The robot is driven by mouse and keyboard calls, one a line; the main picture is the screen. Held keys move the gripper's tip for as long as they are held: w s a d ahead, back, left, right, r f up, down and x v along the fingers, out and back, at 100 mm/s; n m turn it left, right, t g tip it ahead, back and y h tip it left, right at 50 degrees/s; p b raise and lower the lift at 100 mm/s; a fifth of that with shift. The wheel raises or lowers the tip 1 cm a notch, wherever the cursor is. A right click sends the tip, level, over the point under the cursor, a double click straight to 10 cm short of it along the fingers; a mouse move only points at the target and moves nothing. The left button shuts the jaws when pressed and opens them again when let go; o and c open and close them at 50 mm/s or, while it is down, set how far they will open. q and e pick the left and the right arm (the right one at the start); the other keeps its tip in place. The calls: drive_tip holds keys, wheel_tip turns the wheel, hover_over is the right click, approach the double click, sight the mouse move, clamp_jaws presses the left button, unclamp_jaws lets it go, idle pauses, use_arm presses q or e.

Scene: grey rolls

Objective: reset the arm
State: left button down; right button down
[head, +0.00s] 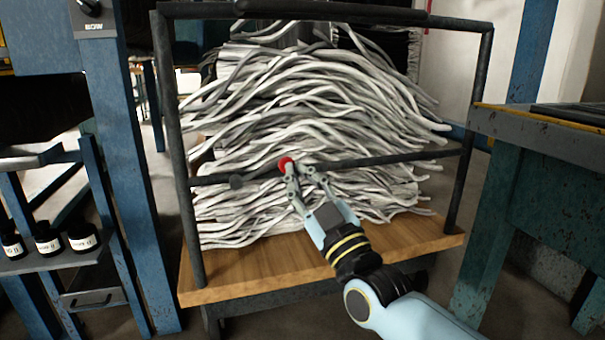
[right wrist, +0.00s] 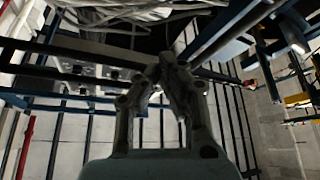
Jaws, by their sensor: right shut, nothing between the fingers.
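My right arm comes in from the bottom right of the head view. Its gripper (head: 297,172) is in front of the cart's middle bar, with one fingertip beside a red knob (head: 285,163). I cannot tell whether it touches the knob. In the right wrist view the fingers of the right gripper (right wrist: 168,62) come together at their tips and hold nothing. My left gripper is not in view.
A cart with a wooden deck (head: 325,262) and dark metal frame (head: 176,130) carries a heap of grey rolls (head: 320,100). A worn table (head: 520,130) stands at right. Blue shelving (head: 120,150) at left holds several small dark bottles (head: 47,240).

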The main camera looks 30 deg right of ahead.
drive_tip(key=shift+s+f, duration=0.15)
drive_tip(key=shift+s, duration=0.1)
idle(0.3)
